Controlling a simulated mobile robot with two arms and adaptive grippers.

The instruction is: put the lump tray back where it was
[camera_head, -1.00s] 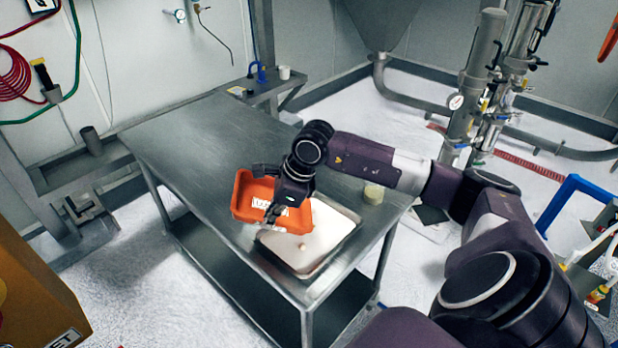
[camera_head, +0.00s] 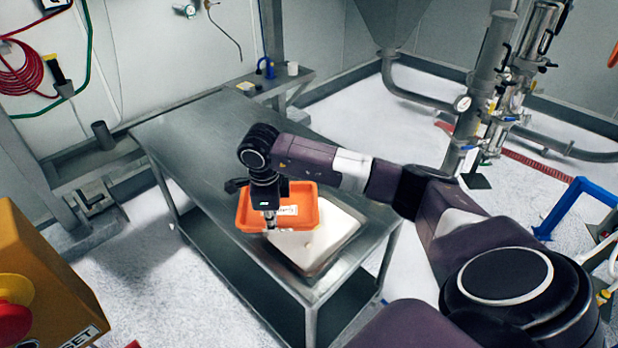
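The lump tray is an orange tray with a white label (camera_head: 308,199), above and beside the left part of a shallow metal tray of white powder (camera_head: 340,222). It overlaps the metal tray's edge; whether it touches it I cannot tell. My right gripper (camera_head: 270,222) points down at the orange tray's near wall and appears shut on it; the fingertips are small and partly hidden. A small pale lump (camera_head: 308,245) lies on the powder. My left gripper is out of view.
The steel table (camera_head: 190,140) is bare at its far left part. A small side shelf (camera_head: 262,88) with a blue item stands behind it. An orange-yellow box with a red button (camera_head: 12,312) is at the lower left. Pipes (camera_head: 490,90) stand at the right.

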